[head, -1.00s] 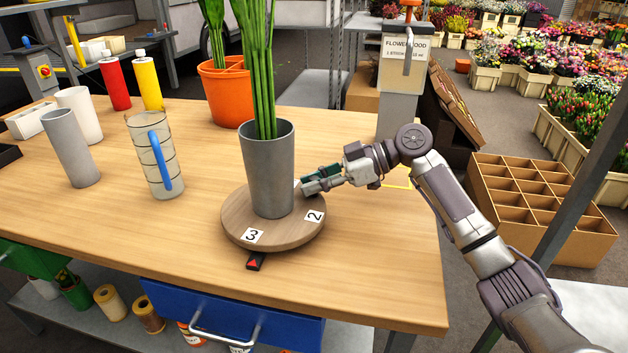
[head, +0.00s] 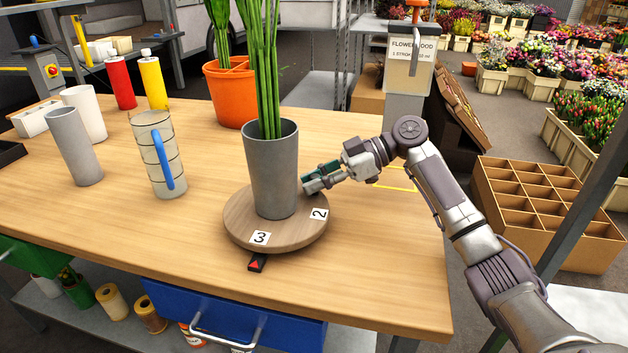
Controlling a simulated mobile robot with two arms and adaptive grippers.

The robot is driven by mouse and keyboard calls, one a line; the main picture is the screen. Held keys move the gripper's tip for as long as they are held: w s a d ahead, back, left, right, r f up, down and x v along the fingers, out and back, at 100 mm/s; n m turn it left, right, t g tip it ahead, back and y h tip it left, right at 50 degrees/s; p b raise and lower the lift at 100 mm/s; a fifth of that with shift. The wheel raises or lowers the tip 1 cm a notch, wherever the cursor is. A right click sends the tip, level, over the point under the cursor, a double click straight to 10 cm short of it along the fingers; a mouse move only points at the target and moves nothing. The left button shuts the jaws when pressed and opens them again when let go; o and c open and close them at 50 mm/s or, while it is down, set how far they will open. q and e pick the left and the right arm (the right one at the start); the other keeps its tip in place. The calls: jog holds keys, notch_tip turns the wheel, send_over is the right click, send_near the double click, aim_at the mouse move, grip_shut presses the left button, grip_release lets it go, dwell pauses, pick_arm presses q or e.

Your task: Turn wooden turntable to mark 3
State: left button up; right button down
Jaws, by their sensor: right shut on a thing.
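The wooden turntable (head: 240,222) lies on the workbench, with a grey vase (head: 271,180) of green stems upright on it. Mark 3 (head: 261,238) is at its near rim, just behind the red arrow pointer (head: 257,263) on the bench and nearly lined up with it. Mark 2 (head: 319,214) is at its right rim. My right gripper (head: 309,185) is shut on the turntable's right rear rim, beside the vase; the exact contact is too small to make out. My left gripper is not in view.
A measuring jug (head: 150,135) with a blue handle and a grey cup (head: 72,148) stand to the left. An orange pot (head: 230,97) is behind. The bench front is clear. A compartmented cardboard box (head: 545,210) stands right of the bench.

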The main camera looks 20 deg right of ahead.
jog(key=c, duration=1)
grip_release()
jog(key=shift+w, duration=0.1)
jog(key=shift+d, duration=0.15)
jog(key=v, duration=1.1)
jog(key=shift+d+r, duration=0.1)
jog(key=shift+d, duration=0.2)
